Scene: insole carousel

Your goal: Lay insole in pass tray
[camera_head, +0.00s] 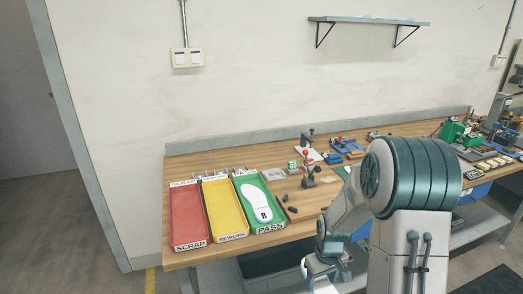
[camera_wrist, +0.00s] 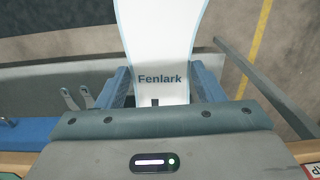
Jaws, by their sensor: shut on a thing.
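The pass tray (camera_head: 279,222) is green and stands on the wooden bench in the head view. A white insole marked R lies in it (camera_head: 256,201). My gripper (camera_wrist: 162,88) is shut on another white insole (camera_wrist: 157,40), printed "Fenlark", between its blue fingers. The held insole reaches out of the top of the wrist view, so its far end is hidden. In the head view my gripper (camera_head: 325,262) is low, in front of the bench and to the right of the trays, partly hidden by my arm.
A yellow rework tray (camera_head: 232,236) and a red scrap tray (camera_head: 190,244) stand left of the pass tray. A small stand with a red knob (camera_head: 307,170) and small dark parts are to its right. A shelf (camera_head: 370,20) hangs above the bench.

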